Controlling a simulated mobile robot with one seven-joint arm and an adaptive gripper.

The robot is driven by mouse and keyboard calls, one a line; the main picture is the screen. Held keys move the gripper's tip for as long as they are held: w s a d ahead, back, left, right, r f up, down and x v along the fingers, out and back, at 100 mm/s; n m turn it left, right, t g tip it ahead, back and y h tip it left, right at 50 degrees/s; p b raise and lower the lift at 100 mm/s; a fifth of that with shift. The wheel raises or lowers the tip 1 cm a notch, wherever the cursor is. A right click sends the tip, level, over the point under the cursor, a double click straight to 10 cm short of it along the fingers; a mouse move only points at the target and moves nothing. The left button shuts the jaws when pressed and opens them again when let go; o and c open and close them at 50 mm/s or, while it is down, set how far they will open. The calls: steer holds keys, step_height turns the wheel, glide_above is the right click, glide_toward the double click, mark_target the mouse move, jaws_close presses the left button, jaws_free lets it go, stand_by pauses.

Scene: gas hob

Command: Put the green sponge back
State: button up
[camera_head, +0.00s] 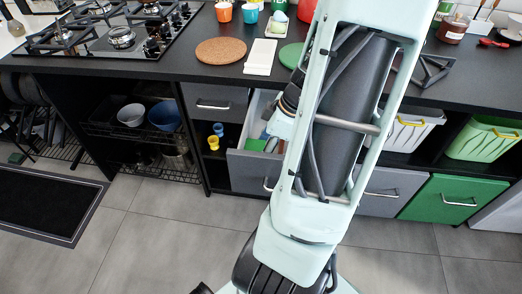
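I cannot single out the green sponge with certainty. A small green item (256,145) shows inside an open drawer (247,170) under the counter, and it is too small and too covered to tell what it is. My large pale green arm crosses the middle of the view and hides the right part of that drawer. A dark, ribbed part of my arm shows beside the drawer. My gripper's fingers are not visible, so whether they hold anything is hidden.
The black counter (185,68) carries a gas hob (105,30), a cork mat (221,51), a white board (261,57), a green round mat (291,55) and cups. Below stand open shelves with bowls (164,115), a green drawer (452,198) and bins (485,138).

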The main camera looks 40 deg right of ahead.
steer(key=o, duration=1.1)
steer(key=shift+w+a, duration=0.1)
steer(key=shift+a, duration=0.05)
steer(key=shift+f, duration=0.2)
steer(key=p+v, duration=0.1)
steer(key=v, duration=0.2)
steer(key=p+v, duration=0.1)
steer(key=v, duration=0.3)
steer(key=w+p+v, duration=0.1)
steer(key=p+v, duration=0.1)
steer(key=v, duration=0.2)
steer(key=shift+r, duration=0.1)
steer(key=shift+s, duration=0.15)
